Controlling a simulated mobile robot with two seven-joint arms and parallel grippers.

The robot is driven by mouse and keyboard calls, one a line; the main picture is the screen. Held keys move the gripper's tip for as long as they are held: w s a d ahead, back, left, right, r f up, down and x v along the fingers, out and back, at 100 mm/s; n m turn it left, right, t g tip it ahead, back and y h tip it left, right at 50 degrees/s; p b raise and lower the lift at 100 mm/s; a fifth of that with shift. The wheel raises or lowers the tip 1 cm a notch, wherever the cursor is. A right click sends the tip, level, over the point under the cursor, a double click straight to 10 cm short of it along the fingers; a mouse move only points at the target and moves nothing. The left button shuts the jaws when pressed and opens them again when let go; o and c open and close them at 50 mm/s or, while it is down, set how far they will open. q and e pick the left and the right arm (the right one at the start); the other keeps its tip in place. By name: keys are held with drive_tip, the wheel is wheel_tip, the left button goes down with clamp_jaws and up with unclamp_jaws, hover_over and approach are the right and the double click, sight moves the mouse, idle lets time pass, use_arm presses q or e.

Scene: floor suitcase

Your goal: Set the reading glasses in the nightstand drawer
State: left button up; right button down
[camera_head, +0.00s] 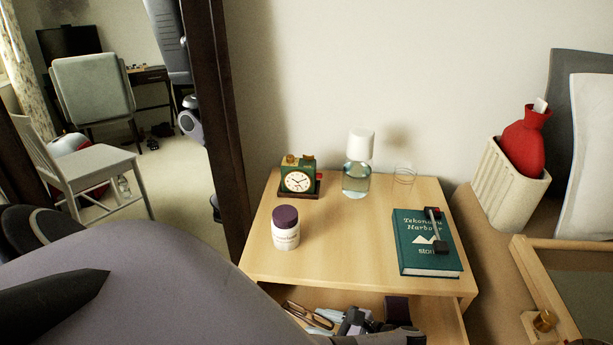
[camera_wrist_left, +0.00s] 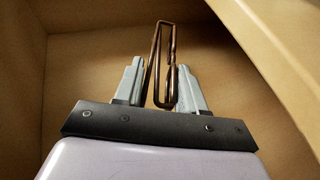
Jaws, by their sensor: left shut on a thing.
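The brown-framed reading glasses (camera_head: 296,309) are between the fingers of my left gripper (camera_head: 318,317), inside the open nightstand drawer (camera_head: 432,308). In the left wrist view the glasses (camera_wrist_left: 167,30) stand up edge-on between the two pale fingers of the left gripper (camera_wrist_left: 161,80), which are shut on them. The drawer's bare wooden walls (camera_wrist_left: 80,80) surround them. My own arm hides the left part of the drawer in the head view. I cannot tell whether the glasses touch the drawer bottom. My right gripper is not in view.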

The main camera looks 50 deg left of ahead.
sight(307, 320)
use_arm(q)
drive_tip(key=a, duration=0.2)
drive_tip(key=s+a+p, duration=0.1)
drive_tip(key=shift+s+a+f, duration=0.15)
drive_tip(key=shift+a, duration=0.25)
drive_tip(key=shift+f+b, duration=0.45)
drive_tip(key=shift+f, duration=0.3)
drive_tip(key=shift+f, duration=0.15)
drive_tip(key=o, duration=1)
